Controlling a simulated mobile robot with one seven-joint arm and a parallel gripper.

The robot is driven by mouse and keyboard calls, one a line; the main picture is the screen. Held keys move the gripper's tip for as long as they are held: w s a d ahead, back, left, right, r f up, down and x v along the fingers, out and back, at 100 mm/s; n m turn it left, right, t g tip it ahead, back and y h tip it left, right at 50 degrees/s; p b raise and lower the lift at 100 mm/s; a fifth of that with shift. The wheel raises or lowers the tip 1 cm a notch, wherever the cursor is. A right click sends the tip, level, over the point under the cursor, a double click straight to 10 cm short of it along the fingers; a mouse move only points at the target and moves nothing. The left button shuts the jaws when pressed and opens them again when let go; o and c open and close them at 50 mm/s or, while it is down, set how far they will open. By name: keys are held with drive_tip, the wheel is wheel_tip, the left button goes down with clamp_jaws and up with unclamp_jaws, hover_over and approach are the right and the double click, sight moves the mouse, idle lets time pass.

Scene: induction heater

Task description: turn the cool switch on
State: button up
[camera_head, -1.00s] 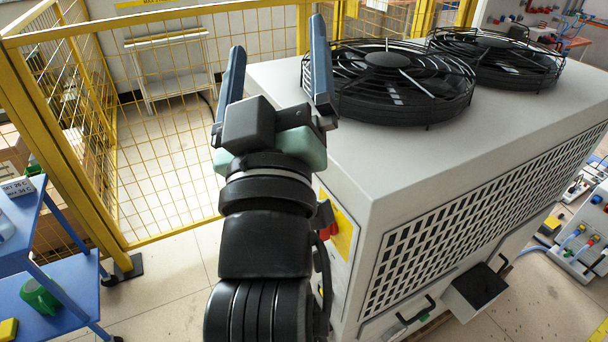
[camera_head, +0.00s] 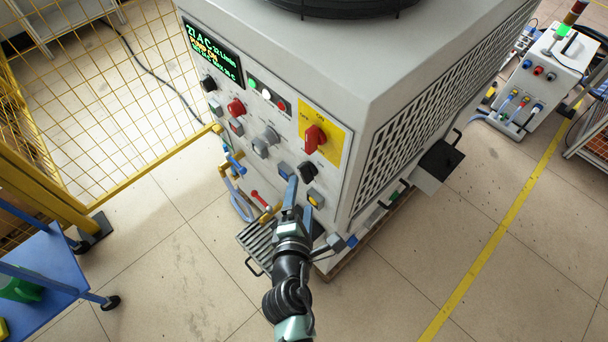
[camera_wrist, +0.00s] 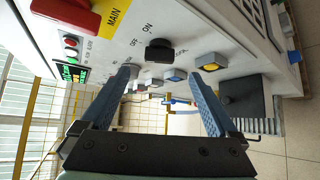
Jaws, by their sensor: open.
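The control panel is on the front of a grey machine. A black rotary knob (camera_head: 307,171) sits below the red main switch (camera_head: 314,137) on its yellow plate. In the wrist view the black knob (camera_wrist: 158,50) lies just beyond and between my fingertips. Another black knob (camera_head: 208,83) and a red knob (camera_head: 236,107) are at the panel's left. My gripper (camera_head: 299,204) is open and empty, in front of the panel's lower right, apart from the knob as far as I can tell.
Hoses and valves (camera_head: 240,190) stick out at the panel's lower left. A yellow fence (camera_head: 110,100) and blue cart (camera_head: 45,270) stand left.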

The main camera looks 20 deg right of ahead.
sight(304, 178)
drive_tip(key=x, duration=0.8)
drive_tip(key=shift+r+b, duration=0.1)
drive_tip(key=shift+b, duration=0.3)
drive_tip(key=c, duration=1.4)
